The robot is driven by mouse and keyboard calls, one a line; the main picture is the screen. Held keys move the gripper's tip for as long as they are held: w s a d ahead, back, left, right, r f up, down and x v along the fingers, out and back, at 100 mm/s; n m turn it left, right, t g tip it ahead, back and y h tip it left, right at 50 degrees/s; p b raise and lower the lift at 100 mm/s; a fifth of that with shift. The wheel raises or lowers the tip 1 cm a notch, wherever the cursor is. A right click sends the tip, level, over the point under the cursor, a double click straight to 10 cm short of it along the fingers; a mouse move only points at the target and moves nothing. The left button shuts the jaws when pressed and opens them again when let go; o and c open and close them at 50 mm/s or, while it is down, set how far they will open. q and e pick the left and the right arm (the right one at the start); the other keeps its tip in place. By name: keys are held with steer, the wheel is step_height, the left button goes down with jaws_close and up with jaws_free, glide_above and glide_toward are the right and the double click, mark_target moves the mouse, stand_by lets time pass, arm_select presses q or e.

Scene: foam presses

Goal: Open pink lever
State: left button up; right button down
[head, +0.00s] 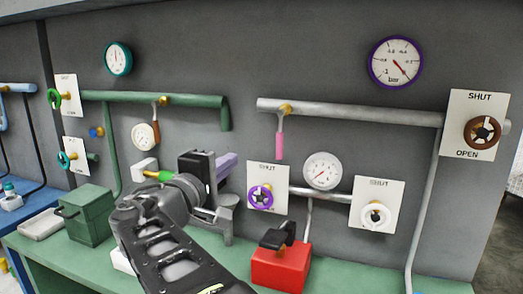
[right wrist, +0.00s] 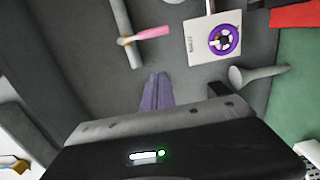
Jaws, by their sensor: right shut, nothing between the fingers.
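The pink lever (head: 280,146) hangs straight down from a brass fitting (head: 285,109) on the grey upper pipe (head: 350,113) in the head view. In the right wrist view the pink lever (right wrist: 153,33) sticks out sideways from the pipe (right wrist: 127,35). My right gripper (head: 227,162), with purple fingers, is shut and empty, left of and a little lower than the lever in the head view. Its fingers (right wrist: 157,92) show together in the right wrist view, apart from the lever. My left gripper is not in view.
A purple valve wheel (head: 261,197), a white gauge (head: 322,171) and a white wheel (head: 376,215) sit below the lever. A red box (head: 281,268) with a black handle stands on the green bench (head: 345,279). A green box (head: 85,215) stands at left.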

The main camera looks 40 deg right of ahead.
mark_target(280, 138)
steer(key=w+d+p, duration=0.2)
steer(key=d+p, duration=0.2)
steer(key=d, duration=0.7)
steer(key=shift+w+d, duration=0.2)
steer(key=shift+f, duration=0.1)
stand_by(0.3)
